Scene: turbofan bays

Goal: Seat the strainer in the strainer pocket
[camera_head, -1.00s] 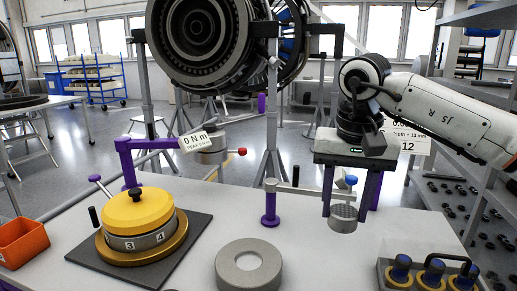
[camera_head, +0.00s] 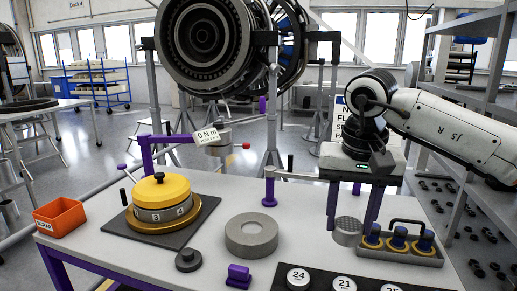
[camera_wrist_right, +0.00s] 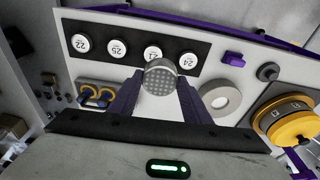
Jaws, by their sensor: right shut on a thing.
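The strainer (camera_head: 347,232) is a small grey cylinder with a perforated face. My right gripper (camera_head: 350,213) has its purple fingers shut on it and holds it above the table. In the right wrist view the strainer (camera_wrist_right: 160,78) sits between the fingertips, with its holed face towards the camera. A grey ring (camera_head: 252,247) with a round recess lies on the table, to the left of the strainer and apart from it. I cannot tell which opening is the strainer pocket. My left gripper is not in view.
A yellow-capped housing (camera_head: 160,190) stands on a dark mat at the left, near an orange bin (camera_head: 60,218). A tray with blue-and-yellow plugs (camera_head: 427,258) is close right of the strainer. A dark strip with numbered discs (camera_head: 320,286) lies at the front edge.

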